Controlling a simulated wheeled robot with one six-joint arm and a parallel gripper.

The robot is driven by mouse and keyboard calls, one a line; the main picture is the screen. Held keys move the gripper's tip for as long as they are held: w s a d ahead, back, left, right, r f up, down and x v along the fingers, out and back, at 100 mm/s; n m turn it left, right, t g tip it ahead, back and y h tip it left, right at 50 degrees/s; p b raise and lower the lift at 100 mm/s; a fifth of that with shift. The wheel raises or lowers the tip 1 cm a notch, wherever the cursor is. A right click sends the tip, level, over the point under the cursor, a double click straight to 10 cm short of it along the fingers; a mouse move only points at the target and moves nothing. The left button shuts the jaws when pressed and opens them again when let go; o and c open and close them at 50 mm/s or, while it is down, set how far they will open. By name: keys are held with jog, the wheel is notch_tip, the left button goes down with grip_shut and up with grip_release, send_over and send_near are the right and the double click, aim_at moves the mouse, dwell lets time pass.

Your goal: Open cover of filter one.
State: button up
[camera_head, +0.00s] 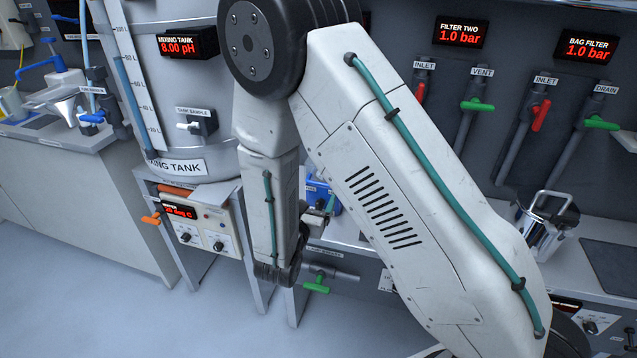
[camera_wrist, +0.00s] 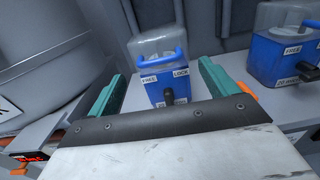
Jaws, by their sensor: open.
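In the wrist view, a blue unit (camera_wrist: 155,92) stands between and beyond my fingers. It has a clear cover (camera_wrist: 150,45) with a blue handle (camera_wrist: 158,61), which is down over its front. Its front has FREE and LOCK labels and a dark knob (camera_wrist: 168,96). No filter name is readable on it, so I cannot tell if it is filter one. My gripper (camera_wrist: 161,70) is open and empty, its teal fingers apart on either side of the unit in the picture. In the head view, part of a blue unit (camera_head: 322,196) shows behind my arm, which hides much of that area.
A second blue unit (camera_wrist: 278,60) with a clear cover stands to the right in the wrist view. The mixing tank (camera_head: 172,85) stands left in the head view. A metal pot (camera_head: 547,225) and inlet, vent and drain valves are at right. A green-handled valve (camera_head: 317,284) sits below.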

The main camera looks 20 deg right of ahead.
aim_at(318, 183)
jog(key=x, duration=0.7)
jog(key=shift+w+f, duration=0.2)
jog(key=shift+w, duration=0.2)
jog(key=c, duration=1.4)
jog(key=shift+r, duration=0.15)
